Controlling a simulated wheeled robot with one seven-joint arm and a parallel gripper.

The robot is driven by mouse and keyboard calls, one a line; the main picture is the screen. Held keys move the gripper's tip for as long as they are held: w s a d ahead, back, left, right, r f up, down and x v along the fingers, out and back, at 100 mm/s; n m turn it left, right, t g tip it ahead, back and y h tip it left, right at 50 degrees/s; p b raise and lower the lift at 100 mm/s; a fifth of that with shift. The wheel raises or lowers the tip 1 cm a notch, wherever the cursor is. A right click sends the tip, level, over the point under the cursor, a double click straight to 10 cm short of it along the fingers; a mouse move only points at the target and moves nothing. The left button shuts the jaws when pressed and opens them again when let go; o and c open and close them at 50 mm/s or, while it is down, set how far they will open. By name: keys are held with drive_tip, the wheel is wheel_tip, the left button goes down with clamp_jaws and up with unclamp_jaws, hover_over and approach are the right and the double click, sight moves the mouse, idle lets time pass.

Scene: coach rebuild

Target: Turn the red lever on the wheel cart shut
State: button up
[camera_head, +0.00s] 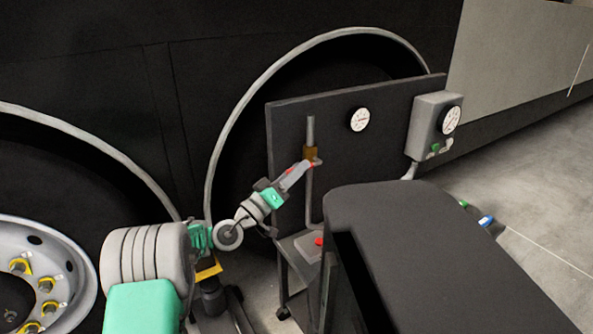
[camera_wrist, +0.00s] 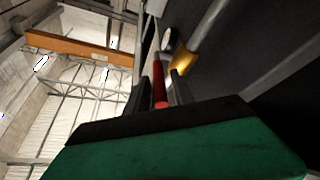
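The red lever (camera_wrist: 160,86) lies lengthwise between the two fingers of my gripper (camera_wrist: 161,92) in the wrist view, its round end towards the palm. The fingers are close along both sides of it and look shut on it. The lever runs towards a brass valve body (camera_wrist: 184,60) on a grey pipe. In the head view, my gripper (camera_head: 302,169) is at the brass valve (camera_head: 310,154) on the cart's dark panel (camera_head: 385,112). Only slivers of the red lever show there, as my gripper covers most of it.
A round gauge (camera_head: 359,119) sits on the panel, and a grey box (camera_head: 432,120) with another gauge is at its right. A red button (camera_head: 319,241) is on the cart's low shelf. A silver wheel (camera_head: 40,275) stands at left. Open floor (camera_head: 545,215) lies at right.

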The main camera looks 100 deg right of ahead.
drive_tip(key=shift+o, duration=0.6)
drive_tip(key=shift+w+a+f+b, duration=0.15)
drive_tip(key=shift+w+f+b, duration=0.1)
drive_tip(key=shift+b, duration=0.1)
drive_tip(key=b+v, duration=0.7)
drive_tip(key=shift+w+r, duration=0.1)
